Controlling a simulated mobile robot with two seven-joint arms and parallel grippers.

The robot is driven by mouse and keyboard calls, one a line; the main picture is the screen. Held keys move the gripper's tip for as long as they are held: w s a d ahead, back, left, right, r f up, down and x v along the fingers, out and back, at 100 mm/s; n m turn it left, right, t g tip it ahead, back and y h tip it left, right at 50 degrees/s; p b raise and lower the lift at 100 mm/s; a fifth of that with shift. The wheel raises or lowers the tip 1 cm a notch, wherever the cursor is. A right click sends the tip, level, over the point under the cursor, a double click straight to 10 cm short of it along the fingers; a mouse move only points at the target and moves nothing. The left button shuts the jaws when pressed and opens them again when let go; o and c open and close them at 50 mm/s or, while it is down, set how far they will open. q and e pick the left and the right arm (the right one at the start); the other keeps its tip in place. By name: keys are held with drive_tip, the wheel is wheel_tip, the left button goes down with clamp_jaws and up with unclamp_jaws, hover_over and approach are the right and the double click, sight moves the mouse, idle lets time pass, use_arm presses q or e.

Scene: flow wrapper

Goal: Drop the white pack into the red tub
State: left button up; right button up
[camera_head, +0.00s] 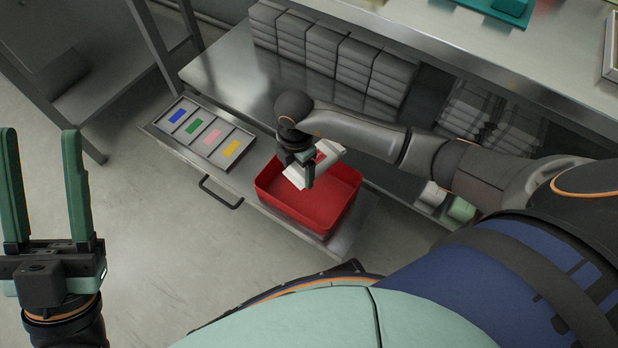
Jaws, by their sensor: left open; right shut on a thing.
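The red tub (325,212) is an open container near the right end of a pulled-out metal drawer. My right gripper (308,172) is over the tub's left and rear part, pointing down. It is shut on the white pack (327,158), which has a red mark and is tilted. The pack appears above the tub's opening; its exact height is hard to tell. The fingers and wrist hide part of the pack. My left gripper (45,185) is at the far left, open and empty, fingers pointing up in the picture, well away from the tub.
A grey tray (178,117) with blue, green, pink and yellow labels lies at the drawer's left end. The drawer handle (221,194) juts out in front. Stacks of grey packs (325,45) stand on the shelf behind. A white roll (433,192) and a green roll (461,209) are at the right.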

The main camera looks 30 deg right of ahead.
drive_tip(key=shift+f+b, duration=0.3)
drive_tip(key=shift+f, duration=0.35)
use_arm(q)
drive_tip(key=shift+f, duration=0.75)
use_arm(e)
drive_tip(key=shift+r, duration=0.1)
drive_tip(key=o, duration=1.2)
use_arm(q)
drive_tip(key=shift+m, duration=0.4)
drive_tip(key=r+p, duration=0.1)
drive_tip(key=r, duration=0.1)
drive_tip(key=r+p, duration=0.1)
drive_tip(key=p, duration=0.1)
drive_tip(key=r+p, duration=0.2)
drive_tip(key=shift+a+r, duration=0.25)
drive_tip(key=shift+r, duration=0.1)
use_arm(e)
wheel_tip(320, 180, up, 12)
drive_tip(key=shift+r, duration=0.25)
use_arm(q)
drive_tip(key=shift+f, duration=0.1)
